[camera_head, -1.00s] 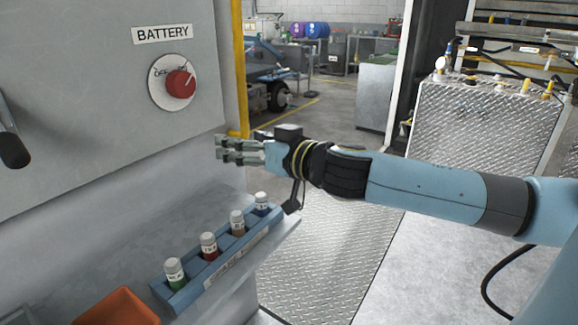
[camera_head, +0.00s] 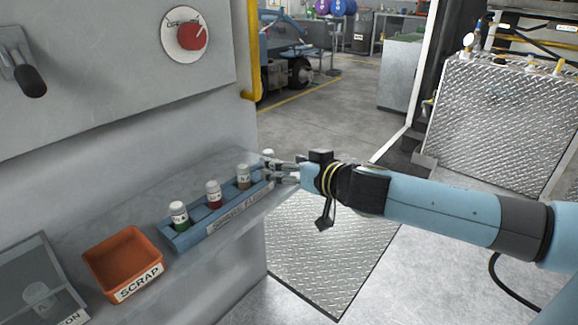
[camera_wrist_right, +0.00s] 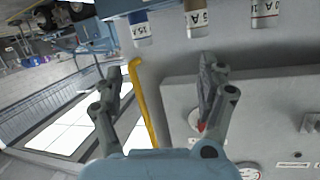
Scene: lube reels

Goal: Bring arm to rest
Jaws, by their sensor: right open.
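My right arm comes in from the right in the head view. Its gripper (camera_head: 284,171) is at the right end of the blue sample rack (camera_head: 190,234), partly covering the rack's far-end vial (camera_head: 267,155). In the right wrist view the gripper (camera_wrist_right: 160,72) is open, with nothing between its spread fingers. A blue-banded vial (camera_wrist_right: 140,28) and a brown-banded vial (camera_wrist_right: 197,18) stand beyond the fingertips. My left gripper is not in view.
The rack also holds green (camera_head: 179,215), red (camera_head: 213,194) and brown (camera_head: 243,177) vials. An orange scrap bin (camera_head: 124,262) and a clear box (camera_head: 40,290) sit left on the ledge. A panel with a red knob (camera_head: 193,37) rises behind.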

